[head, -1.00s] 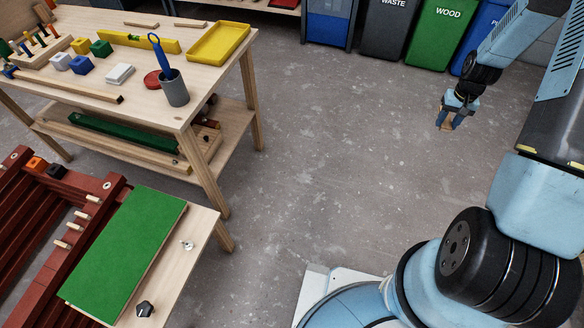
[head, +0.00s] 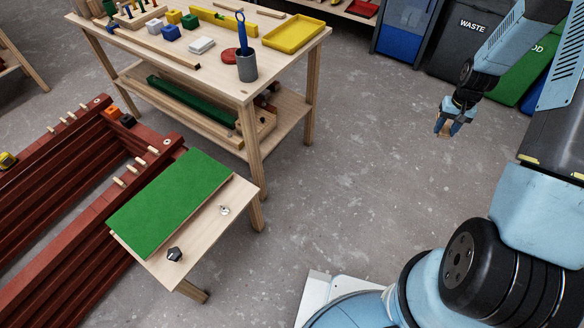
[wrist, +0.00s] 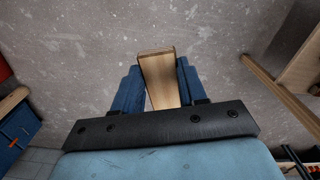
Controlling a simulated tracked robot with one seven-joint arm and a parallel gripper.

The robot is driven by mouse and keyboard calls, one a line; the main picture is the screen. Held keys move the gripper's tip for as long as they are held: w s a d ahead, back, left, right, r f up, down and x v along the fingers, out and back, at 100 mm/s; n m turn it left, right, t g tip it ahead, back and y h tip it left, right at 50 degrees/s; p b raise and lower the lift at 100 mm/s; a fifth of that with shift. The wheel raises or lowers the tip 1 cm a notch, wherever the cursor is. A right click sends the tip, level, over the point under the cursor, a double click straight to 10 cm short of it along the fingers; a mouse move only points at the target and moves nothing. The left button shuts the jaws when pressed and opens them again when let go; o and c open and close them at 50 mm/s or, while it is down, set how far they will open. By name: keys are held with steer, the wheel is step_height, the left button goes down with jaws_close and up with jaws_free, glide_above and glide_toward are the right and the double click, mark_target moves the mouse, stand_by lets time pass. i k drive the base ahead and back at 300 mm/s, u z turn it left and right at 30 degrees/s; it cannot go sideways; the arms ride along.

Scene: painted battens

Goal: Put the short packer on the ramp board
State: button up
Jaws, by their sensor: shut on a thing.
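The short packer is a small pale wooden block (wrist: 160,76) in my gripper (wrist: 159,88), held between its two blue fingers in the wrist view. In the head view, my gripper (head: 446,129) hangs over bare floor at the right, and only a little of the packer shows at its tips. A flat green board (head: 172,202), which looks like the ramp board, lies on a low wooden table at the lower left. My gripper is well to the right of it, apart from it.
A dark knob (head: 174,254) and a small silvery part (head: 224,210) sit on the low table beside the green board. Dark red battens (head: 60,180) stand at its left. A workbench (head: 225,72) with tools stands behind. Bins (head: 460,40) line the back. The middle floor is clear.

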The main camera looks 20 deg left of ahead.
mark_target(170, 195)
steer(key=z, duration=1.65)
steer(key=i, duration=0.15)
steer(key=u, duration=2.7)
